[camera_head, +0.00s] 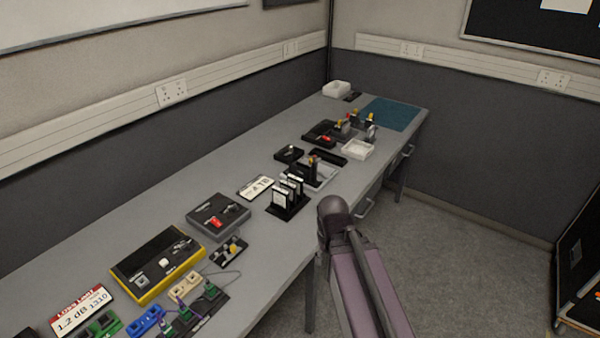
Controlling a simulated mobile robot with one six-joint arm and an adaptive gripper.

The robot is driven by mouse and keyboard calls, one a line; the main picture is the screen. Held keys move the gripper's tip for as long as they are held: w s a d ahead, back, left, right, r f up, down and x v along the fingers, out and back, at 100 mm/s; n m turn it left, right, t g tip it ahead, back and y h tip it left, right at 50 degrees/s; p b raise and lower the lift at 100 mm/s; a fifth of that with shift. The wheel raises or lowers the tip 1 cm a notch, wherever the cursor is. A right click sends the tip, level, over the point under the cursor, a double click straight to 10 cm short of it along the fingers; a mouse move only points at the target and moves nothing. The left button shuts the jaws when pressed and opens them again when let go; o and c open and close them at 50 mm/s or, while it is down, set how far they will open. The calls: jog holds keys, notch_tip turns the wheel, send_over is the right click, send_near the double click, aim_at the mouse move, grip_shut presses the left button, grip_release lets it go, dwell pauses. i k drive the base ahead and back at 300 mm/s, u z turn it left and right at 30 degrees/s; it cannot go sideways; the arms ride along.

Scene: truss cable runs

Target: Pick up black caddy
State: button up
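Several black holders stand on the grey bench, and I cannot tell for certain which one is the black caddy. A black rack (289,209) holds upright white-faced cards near the bench's front edge, mid-bench. Just behind it stands a dark upright holder (309,171) with an orange-red detail, on or beside a pale tray. Farther back is a wider black tray (320,132) with a red item in it. My arm rises from the bottom right, in front of the bench edge. Its dark joint shows to the right of the card rack, apart from it. My gripper does not show.
A yellow-edged black case (158,264), a grey box with a red part (217,215) and small coloured connectors lie on the near bench. A white tray (358,149) and teal mat (392,113) are farther back. The floor to the right is clear up to a dark cabinet (582,262).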

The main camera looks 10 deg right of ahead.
aim_at(309, 174)
jog(key=z, duration=0.05)
jog(key=i, duration=1)
jog(key=u, duration=0.05)
